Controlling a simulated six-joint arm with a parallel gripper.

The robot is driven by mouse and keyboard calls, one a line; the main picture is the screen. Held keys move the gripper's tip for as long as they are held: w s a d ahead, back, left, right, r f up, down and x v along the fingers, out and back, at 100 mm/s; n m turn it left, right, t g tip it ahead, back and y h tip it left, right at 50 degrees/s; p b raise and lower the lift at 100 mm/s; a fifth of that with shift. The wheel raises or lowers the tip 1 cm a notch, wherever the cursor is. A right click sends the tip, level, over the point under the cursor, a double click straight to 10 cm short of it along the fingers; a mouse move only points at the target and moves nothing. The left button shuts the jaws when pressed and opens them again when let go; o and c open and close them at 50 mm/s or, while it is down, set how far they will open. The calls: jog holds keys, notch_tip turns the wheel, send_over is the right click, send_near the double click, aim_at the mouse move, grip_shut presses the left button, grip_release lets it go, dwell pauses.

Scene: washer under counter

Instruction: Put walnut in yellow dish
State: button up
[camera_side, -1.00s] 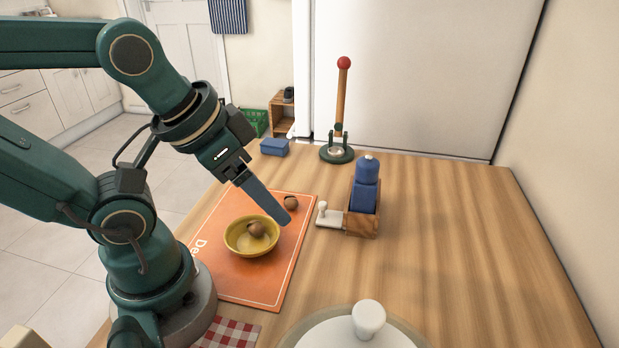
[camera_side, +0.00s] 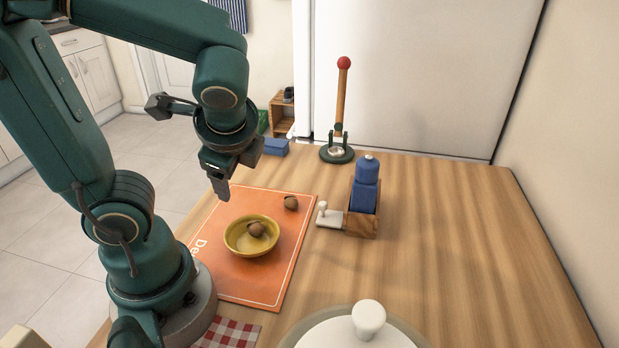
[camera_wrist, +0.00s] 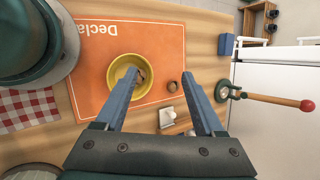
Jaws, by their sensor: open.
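The yellow dish (camera_side: 240,251) sits on an orange mat, with a brown, round, nut-like thing (camera_side: 256,229) inside it. A second brown nut-like thing (camera_side: 291,202) lies on the mat outside the dish, toward the back right. I cannot tell which kind of nut either is. My gripper (camera_side: 222,198) is in the air above the back left of the mat, clear of both nuts.
A blue bottle in a wooden holder (camera_side: 362,222) with a white piece stands right of the mat (camera_side: 255,285). Behind are a red-topped stand (camera_side: 338,152) and a blue box (camera_side: 275,147). A white lid (camera_side: 350,334) is in front. The right of the counter is clear.

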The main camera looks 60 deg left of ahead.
aim_at(291, 203)
jog(key=w+m+t+y, duration=0.3)
jog(key=w+m+y, duration=0.2)
jog(key=w+m, duration=0.4)
jog(key=d+f+m, duration=0.1)
jog(key=f, duration=0.2)
jog(key=f+m, duration=0.1)
jog(key=f, duration=0.3)
jog(key=d+f+m+t, duration=0.1)
jog(key=f+m, duration=0.1)
jog(key=f, duration=0.1)
jog(key=shift+s+d+f+y, duration=0.15)
jog(key=shift+d+f+y, duration=0.15)
jog(key=shift+f+y, duration=0.1)
jog(key=shift+a+f, duration=0.1)
jog(key=shift+f, duration=0.2)
jog(key=shift+x, duration=3.6)
grip_shut()
